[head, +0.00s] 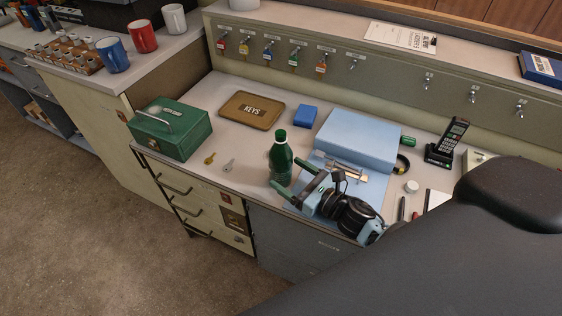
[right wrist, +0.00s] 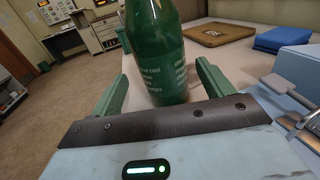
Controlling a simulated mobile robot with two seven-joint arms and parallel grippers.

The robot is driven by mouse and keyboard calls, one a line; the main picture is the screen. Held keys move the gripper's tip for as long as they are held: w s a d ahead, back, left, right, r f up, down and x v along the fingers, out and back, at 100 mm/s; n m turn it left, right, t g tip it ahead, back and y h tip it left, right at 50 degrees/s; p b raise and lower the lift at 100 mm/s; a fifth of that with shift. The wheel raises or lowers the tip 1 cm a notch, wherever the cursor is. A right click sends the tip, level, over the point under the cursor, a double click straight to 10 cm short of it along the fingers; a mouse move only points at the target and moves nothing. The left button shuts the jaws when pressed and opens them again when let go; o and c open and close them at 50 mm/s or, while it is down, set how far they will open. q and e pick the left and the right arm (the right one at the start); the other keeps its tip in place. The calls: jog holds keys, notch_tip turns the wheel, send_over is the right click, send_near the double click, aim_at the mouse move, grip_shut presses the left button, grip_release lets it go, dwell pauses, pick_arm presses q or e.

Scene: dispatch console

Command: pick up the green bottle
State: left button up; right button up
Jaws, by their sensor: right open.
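My left gripper is not in view.
A green cash box (head: 170,128), two keys (head: 229,165) and a brown KEYS tray (head: 252,110) are to the left. A blue block (head: 304,117) lies behind. A cordless phone (head: 447,142) stands farther right.

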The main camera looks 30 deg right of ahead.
aim_at(276, 164)
jog(key=shift+w+a, duration=0.1)
jog(key=shift+w, duration=0.2)
jog(key=shift+w+a+r, duration=0.1)
jog(key=shift+w, duration=0.1)
jog(key=x, duration=0.4)
jog(key=shift+w+p, duration=0.1)
jog(key=shift+p, duration=0.3)
jog(key=shift+w, duration=0.25)
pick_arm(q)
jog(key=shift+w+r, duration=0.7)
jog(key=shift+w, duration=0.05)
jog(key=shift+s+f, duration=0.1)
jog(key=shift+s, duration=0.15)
pick_arm(e)
jog(key=c, duration=1.2)
